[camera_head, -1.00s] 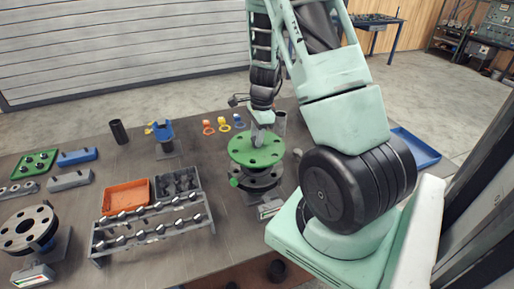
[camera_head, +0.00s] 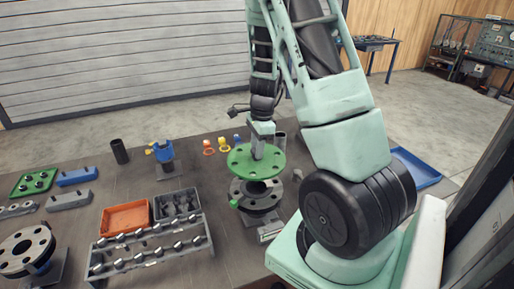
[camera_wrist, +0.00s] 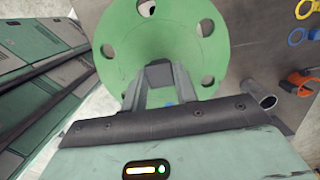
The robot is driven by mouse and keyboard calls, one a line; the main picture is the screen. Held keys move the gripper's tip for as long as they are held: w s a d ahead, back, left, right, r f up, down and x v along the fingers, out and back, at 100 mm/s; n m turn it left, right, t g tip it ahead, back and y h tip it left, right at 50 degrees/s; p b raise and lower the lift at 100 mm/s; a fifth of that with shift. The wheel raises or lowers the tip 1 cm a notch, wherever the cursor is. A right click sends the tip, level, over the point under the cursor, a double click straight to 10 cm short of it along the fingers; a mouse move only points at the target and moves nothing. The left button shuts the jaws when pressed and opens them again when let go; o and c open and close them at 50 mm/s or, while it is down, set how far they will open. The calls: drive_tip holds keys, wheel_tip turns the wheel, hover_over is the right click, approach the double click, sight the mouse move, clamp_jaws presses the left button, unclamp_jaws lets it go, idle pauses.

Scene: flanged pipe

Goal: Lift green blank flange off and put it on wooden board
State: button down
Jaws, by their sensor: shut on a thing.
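The green blank flange (camera_head: 240,166) is a round disc with bolt holes around its rim. My gripper (camera_head: 259,152) is shut on its middle and holds it roughly level above the dark grey pipe flange (camera_head: 266,204). A gap shows between the two, and the open bore of the lower flange is in sight. In the wrist view the green flange (camera_wrist: 120,45) fills the upper middle, with my gripper's fingers (camera_wrist: 160,80) at its centre. A wooden board cannot be clearly made out in the current views.
A grey bolt rack (camera_head: 150,247), an orange tray (camera_head: 124,217) and a grey bin (camera_head: 176,204) stand left of the pipe flange. Another flange stand (camera_head: 25,252) is at far left. A blue tray (camera_head: 418,168) lies at the right. Coloured rings (camera_head: 209,147) lie behind.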

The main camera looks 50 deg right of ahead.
drive_tip(key=shift+r+p, duration=1.55)
drive_tip(key=shift+r, duration=0.4)
drive_tip(key=shift+f, duration=0.1)
